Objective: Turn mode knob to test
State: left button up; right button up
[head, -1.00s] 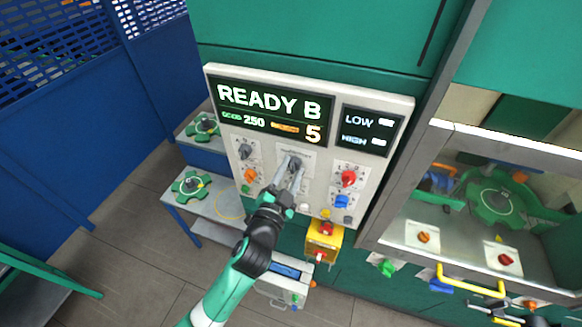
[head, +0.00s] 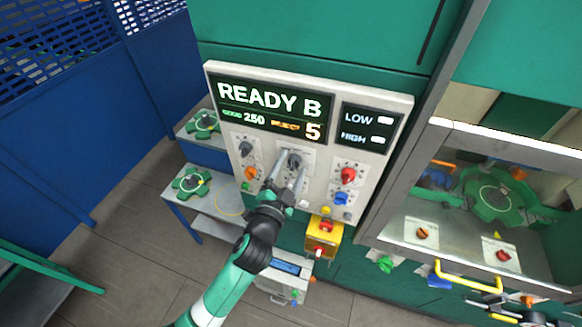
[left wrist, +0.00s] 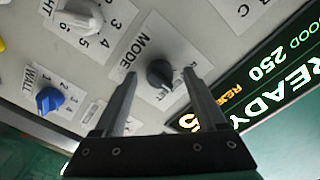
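The mode knob (head: 294,160) is a dark round knob in the middle of the light control panel (head: 324,188). In the left wrist view the knob (left wrist: 159,73) sits beside the printed word MODE, with a label ending in "ET" near it; the other position labels are partly hidden. My left gripper (head: 291,157) is open around the knob, one finger on each side. In the left wrist view gaps show between the knob and both fingers of the gripper (left wrist: 160,76). What seems to be my right gripper (head: 488,309) is at the lower right edge, small and unclear.
A dark knob (head: 246,148) and orange knob (head: 250,174) are left of the fingers; a red knob (head: 348,175) and blue knob (head: 341,199) are right. A yellow box (head: 323,238) with a red top is below. The lit display (head: 268,108) reads READY B.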

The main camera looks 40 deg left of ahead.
pick_arm(q)
jog(key=shift+s, duration=0.1)
jog(key=b+v, duration=0.2)
jog(key=v, duration=0.9)
jog(key=shift+s, duration=0.2)
